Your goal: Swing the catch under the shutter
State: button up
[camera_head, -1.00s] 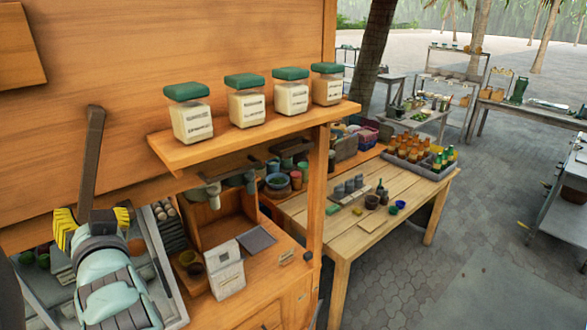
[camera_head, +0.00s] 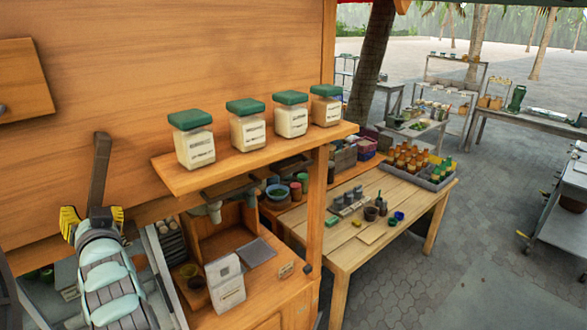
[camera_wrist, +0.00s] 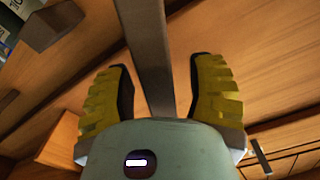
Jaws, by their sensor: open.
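A large wooden shutter panel (camera_head: 250,45) fills the upper left of the head view. A long dark bar (camera_head: 100,170), which looks like the catch, hangs near the panel at the left, almost upright. In the wrist view the bar (camera_wrist: 150,50) runs down between the fingers. My gripper (camera_head: 92,217) is at the bar's lower end, with its yellow-padded fingers open on either side. In the wrist view there are gaps between the bar and both pads of my gripper (camera_wrist: 160,85). The bar's lowest part is hidden behind my gripper's body.
A wooden shelf (camera_head: 250,160) with several green-lidded jars (camera_head: 248,125) juts out right of my gripper. Below are a counter with a white carton (camera_head: 225,282) and metal trays. A plank table (camera_head: 385,225) with bottles stands farther right.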

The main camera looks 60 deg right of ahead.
jog(key=shift+w, duration=0.3)
jog(key=shift+f, duration=0.1)
grip_shut()
dwell(0.4)
jog(key=shift+d, duration=0.1)
